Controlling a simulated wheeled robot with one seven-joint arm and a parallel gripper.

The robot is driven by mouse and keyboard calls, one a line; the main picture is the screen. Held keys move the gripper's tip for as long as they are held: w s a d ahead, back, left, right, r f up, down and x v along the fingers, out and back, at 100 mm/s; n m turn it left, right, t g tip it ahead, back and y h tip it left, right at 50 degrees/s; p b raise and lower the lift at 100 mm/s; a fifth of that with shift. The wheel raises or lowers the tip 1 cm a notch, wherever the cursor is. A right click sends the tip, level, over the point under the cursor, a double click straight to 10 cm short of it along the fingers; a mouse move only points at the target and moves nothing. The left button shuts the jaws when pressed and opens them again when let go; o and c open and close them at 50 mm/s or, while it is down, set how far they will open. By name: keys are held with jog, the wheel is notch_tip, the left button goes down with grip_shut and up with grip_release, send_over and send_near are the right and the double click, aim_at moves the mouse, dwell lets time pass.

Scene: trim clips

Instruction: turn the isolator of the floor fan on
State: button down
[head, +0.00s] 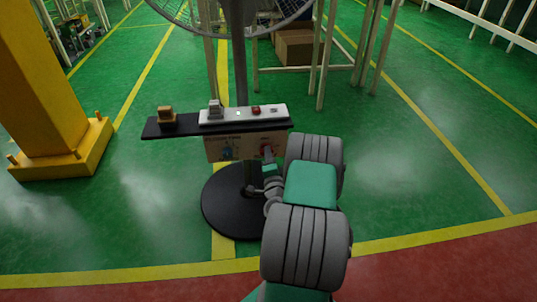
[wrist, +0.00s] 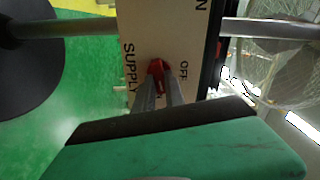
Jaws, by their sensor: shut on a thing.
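The floor fan stands ahead, with a grey pole (head: 239,60) and a round black base (head: 222,205). My gripper (head: 268,160) is at the red knob. In the wrist view, my gripper (wrist: 160,82) is shut on the red knob (wrist: 157,68), its fingers on either side of it. The beige panel (wrist: 150,30) there reads "SUPPLY" and "OFF", with an "N" near the top. The fingers partly hide the knob.
A yellow column (head: 45,90) stands at left. A cardboard box (head: 294,46) and pale frame legs are behind. Green floor is clear at right.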

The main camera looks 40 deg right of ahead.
jog(key=shift+m, duration=1.3)
jog(key=c, duration=1.4)
grip_release()
jog(key=shift+d, duration=0.1)
jog(key=shift+s+f, duration=0.1)
jog(key=v, duration=0.7)
jog(key=shift+s+a+b, duration=0.25)
jog(key=shift+a+b, duration=0.1)
jog(key=shift+b, duration=0.05)
